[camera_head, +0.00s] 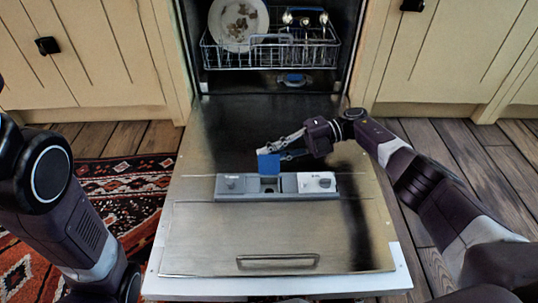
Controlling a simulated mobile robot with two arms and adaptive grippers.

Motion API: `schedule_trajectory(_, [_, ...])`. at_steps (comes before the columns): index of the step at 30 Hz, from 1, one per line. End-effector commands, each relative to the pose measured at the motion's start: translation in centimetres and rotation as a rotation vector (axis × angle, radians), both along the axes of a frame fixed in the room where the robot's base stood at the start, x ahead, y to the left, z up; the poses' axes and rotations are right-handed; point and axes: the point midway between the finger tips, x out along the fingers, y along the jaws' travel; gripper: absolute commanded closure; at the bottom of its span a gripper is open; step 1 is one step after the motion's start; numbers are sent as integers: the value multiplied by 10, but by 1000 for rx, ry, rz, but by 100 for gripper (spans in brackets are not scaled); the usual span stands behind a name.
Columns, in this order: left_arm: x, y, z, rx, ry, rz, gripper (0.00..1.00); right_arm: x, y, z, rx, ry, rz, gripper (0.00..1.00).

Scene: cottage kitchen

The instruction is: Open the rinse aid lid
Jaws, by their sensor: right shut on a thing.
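The dishwasher door (220,240) lies open and flat in front of me. A grey dispenser panel (232,186) is set in its inner face. A blue lid (268,164) stands raised at the dispenser's middle, above a dark opening between the two grey parts. I take it for the rinse aid lid; no label on it is readable. My right gripper (283,148) comes from the right, and its fingers are shut on the lid's upper edge. The exact contact is small and hard to see. My left arm shows at the left, but its gripper is out of view.
The lower rack (268,57) inside the dishwasher holds a soiled white plate (238,22) and other items. A patterned rug (122,188) lies left of the door. Wooden floor (478,155) is clear at the right. Cream cabinets (450,50) flank the dishwasher.

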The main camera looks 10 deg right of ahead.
Motion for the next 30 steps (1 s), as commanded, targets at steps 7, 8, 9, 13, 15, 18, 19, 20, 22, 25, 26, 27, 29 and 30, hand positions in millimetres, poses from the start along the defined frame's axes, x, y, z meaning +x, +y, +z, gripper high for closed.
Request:
schedule_trajectory(7, [0,0,0,0,0,0,60,0,0,-1,-2,0,0,83])
schedule_trajectory(8, [0,0,0,0,0,0,60,0,0,-1,-2,0,0,80])
schedule_trajectory(9, [0,0,0,0,0,0,60,0,0,-1,-2,0,0,75])
schedule_trajectory(13, [0,0,0,0,-1,0,60,0,0,-1,-1,-1,0,68])
schedule_trajectory(15, [0,0,0,0,-1,0,60,0,0,-1,-1,-1,0,68])
schedule_trajectory(18, [0,0,0,-2,1,-1,60,0,0,0,-1,-1,0,68])
schedule_trajectory(19, [0,1,0,-2,2,-1,60,0,0,0,-1,-1,0,68])
schedule_trajectory(20, [1,1,0,-3,2,-1,60,0,0,0,-1,-1,0,68])
schedule_trajectory(22, [1,1,0,-3,2,-1,60,0,0,2,-1,-2,0,68])
schedule_trajectory(25, [1,1,0,-2,2,-1,60,0,-1,9,-1,-3,-1,68])
schedule_trajectory(26, [0,0,0,-2,2,0,60,0,-1,12,-1,-4,0,68])
schedule_trajectory(27, [0,0,0,-2,2,0,60,0,-1,17,0,-5,1,68])
schedule_trajectory(29, [0,0,0,-2,1,-1,60,0,-1,25,0,-5,1,68])
schedule_trajectory(30, [0,0,0,-1,0,0,60,0,-1,32,1,-6,0,68])
